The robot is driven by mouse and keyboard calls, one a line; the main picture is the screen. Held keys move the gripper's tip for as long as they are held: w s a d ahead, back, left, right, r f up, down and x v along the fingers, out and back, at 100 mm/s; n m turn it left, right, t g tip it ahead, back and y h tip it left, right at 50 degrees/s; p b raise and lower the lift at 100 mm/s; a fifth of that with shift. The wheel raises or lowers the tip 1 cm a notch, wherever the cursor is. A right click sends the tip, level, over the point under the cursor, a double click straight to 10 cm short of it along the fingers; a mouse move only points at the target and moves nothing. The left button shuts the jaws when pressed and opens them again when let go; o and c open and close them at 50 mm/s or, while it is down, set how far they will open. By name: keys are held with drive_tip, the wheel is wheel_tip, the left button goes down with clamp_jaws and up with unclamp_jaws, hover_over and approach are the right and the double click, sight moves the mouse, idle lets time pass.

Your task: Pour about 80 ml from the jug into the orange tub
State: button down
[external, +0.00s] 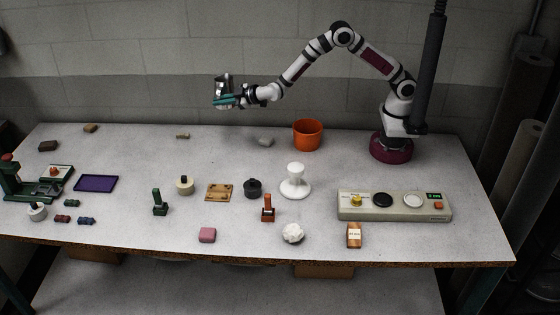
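The orange tub (307,136) stands upright on the bench towards the back, left of my arm's base. My gripper (228,101) is raised at the left end of my outstretched arm, well to the left of the tub and above the bench. Its teal fingers are closed around a small silvery jug (222,84). The jug is clear of the bench and apart from the tub. Its exact tilt and its contents are too small to tell. The inside bottom of the tub is hidden.
Several small items cover the front and left. The back middle-left of the bench is mostly clear.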

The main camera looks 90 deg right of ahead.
drive_tip(key=shift+w+r+m+h, duration=0.25)
drive_tip(key=shift+m+h, duration=0.25)
drive_tip(key=shift+h, duration=0.2)
drive_tip(key=shift+s+m+g+h, duration=0.1)
drive_tip(key=shift+m+g+h, duration=0.3)
drive_tip(key=shift+m+h, duration=0.1)
drive_tip(key=s+a+f+m+g+h, duration=0.2)
drive_tip(key=s+f+m, duration=0.1)
drive_tip(key=s, duration=0.1)
drive_tip(key=s+a+f+m+g+h, duration=0.2)
drive_tip(key=s+f+m+g+h, duration=0.1)
drive_tip(key=s+f, duration=0.1)
drive_tip(key=s+a+f+m+g+h, duration=0.2)
drive_tip(key=s+f+m+g, duration=0.1)
drive_tip(key=s+f, duration=0.1)
drive_tip(key=shift+s+a+f+h, duration=0.1)
drive_tip(key=shift+s+a+h, duration=0.25)
drive_tip(key=shift+s, duration=0.2)
drive_tip(key=r, duration=0.2)
drive_tip(key=a+r, duration=0.1)
drive_tip(key=shift+s, duration=0.35)
